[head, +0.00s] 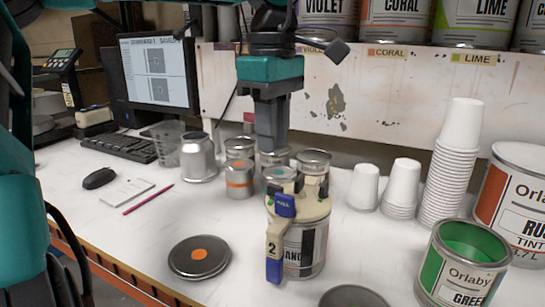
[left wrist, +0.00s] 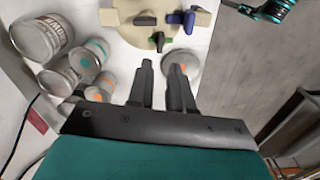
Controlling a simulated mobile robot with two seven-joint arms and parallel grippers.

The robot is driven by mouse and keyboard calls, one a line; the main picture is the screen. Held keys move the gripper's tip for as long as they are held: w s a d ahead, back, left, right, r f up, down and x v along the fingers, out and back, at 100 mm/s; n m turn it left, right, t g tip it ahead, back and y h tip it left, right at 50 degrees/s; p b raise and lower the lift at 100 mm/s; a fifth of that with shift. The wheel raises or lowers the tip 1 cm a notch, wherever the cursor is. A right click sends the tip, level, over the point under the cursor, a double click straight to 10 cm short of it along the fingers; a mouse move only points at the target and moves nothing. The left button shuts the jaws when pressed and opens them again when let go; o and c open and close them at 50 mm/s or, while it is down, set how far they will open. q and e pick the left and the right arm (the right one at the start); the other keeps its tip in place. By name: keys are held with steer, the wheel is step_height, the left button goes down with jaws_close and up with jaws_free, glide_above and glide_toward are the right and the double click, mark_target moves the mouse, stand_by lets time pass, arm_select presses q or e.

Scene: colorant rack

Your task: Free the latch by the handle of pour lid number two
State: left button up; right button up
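Pour lid number two (head: 300,207) is cream-coloured and sits on a can (head: 305,250) in the head view. Its handle (head: 274,235) hangs down the near side, marked "2", with a blue end. A blue piece marked PULL (head: 285,205) is at the handle's top. Dark clamps and a green piece show on the lid. The lid also shows at the top of the left wrist view (left wrist: 130,28), with a blue piece (left wrist: 190,20) on it. My left gripper (head: 272,145) points down behind and above the lid; its fingers (left wrist: 162,75) are apart and empty. My right gripper is not recognisable.
Several small tins (head: 239,180) stand behind the lid. A round lid with an orange dot (head: 199,257) lies to the left. Paper cups (head: 400,188) and a green paint can (head: 462,265) are to the right. Bare tabletop lies between the pencil (head: 148,199) and the round lid.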

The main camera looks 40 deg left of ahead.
arm_select(q)
step_height(320, 180, up, 5)
steer(key=shift+r+p, duration=0.1)
steer(key=shift+p, duration=0.3)
steer(key=shift+s, duration=0.1)
stand_by(0.3)
